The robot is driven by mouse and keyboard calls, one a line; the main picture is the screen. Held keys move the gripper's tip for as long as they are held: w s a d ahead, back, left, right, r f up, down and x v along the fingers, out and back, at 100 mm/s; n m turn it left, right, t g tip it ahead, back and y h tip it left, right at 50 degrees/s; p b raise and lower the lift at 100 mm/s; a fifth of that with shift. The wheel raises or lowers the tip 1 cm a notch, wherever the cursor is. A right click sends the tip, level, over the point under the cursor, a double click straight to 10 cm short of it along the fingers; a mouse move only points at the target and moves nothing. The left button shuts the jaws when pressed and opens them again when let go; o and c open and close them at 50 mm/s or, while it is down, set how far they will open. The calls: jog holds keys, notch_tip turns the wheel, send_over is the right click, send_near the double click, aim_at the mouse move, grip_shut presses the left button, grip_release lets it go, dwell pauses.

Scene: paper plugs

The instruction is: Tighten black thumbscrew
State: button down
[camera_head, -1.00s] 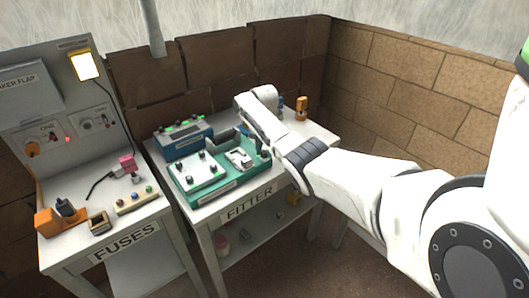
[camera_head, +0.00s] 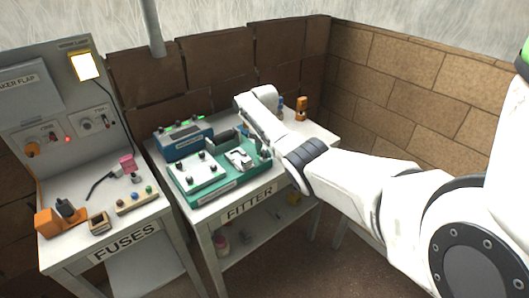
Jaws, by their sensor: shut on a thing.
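The teal-green fixture (camera_head: 208,200) lies on the bench labelled FITTER. It carries a white plate (camera_head: 197,175) with several small black knobs and, to the right, a pale metal part (camera_head: 240,158). My gripper (camera_head: 264,152) is at the right end of the fixture, pointing down from my bent wrist. It is shut on a small dark thing there, which looks like the black thumbscrew. The fingers and my arm hide most of the thumbscrew, and its seating cannot be made out.
A blue box (camera_head: 184,140) with green lights stands behind the fixture. An orange item (camera_head: 301,107) stands at the bench's back right. The FUSES bench (camera_head: 125,225) is to the left, with an orange block (camera_head: 47,223) and a fuse row (camera_head: 137,201). A brick wall closes the back.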

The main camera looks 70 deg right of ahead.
aim_at(264, 151)
jog(key=shift+m, duration=1.8)
jog(key=c, duration=0.8)
grip_release()
jog(key=shift+c, duration=0.2)
notch_tip(264, 151, up, 4)
jog(key=p, duration=0.4)
